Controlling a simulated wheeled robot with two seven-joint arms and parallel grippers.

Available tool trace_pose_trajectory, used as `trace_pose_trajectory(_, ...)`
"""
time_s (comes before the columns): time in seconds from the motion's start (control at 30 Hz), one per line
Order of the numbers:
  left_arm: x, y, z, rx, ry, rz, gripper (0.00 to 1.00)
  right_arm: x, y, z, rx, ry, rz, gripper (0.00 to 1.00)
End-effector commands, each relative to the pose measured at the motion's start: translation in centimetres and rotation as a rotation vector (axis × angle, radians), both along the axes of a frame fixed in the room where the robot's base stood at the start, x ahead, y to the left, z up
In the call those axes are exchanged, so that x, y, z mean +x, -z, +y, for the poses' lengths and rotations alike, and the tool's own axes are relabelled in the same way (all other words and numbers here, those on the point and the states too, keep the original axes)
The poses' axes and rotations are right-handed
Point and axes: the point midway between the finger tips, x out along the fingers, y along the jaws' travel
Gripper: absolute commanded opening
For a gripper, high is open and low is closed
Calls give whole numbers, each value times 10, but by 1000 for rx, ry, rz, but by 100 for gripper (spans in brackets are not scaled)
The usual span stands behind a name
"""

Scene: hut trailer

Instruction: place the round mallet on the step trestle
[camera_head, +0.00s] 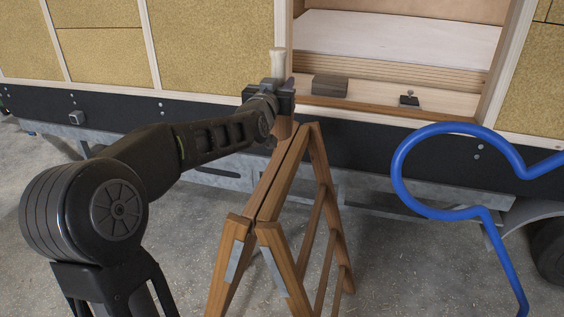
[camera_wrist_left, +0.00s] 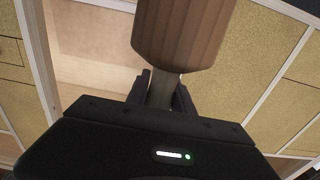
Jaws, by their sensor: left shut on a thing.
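The round mallet shows a pale handle (camera_head: 278,62) pointing up and a brown round head (camera_head: 283,128) below. My left gripper (camera_head: 281,92) is shut on the handle close to the head. In the left wrist view the ribbed brown mallet head (camera_wrist_left: 182,35) is large, with the handle between the dark fingers (camera_wrist_left: 162,92). The wooden step trestle (camera_head: 285,172) stands on the floor in front of the trailer. The mallet head is at the far end of its top; I cannot tell whether they touch. My right gripper is not in view.
A dark block (camera_head: 330,86) and a small dark metal piece (camera_head: 409,100) lie on the trailer's door sill (camera_head: 375,108). A bent blue tube (camera_head: 397,170) stands at the right. The trailer's dark side rail (camera_head: 190,112) runs behind the trestle.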

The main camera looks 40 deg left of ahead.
Motion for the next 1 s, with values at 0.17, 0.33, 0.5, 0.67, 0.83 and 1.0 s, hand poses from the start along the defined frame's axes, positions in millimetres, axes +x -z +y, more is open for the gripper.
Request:
trace_pose_trajectory(0.17, 0, -1, 0, 1, 1, -5, 0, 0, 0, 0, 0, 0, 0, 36)
trace_pose_trajectory(0.33, 0, 0, -1, 1, 1, -5, 0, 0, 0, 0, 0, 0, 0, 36)
trace_pose_trajectory(0.5, 1, 20, -1, 0, 1, -1, 0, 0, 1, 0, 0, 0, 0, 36)
trace_pose_trajectory(0.67, 1, 48, -1, 2, 2, -2, 0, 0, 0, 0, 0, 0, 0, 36)
trace_pose_trajectory(0.83, 1, 62, -1, 3, 2, -5, 0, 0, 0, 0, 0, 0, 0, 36)
trace_pose_trajectory(1.0, 1, 61, -1, 2, 2, -7, 0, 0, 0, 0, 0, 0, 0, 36)
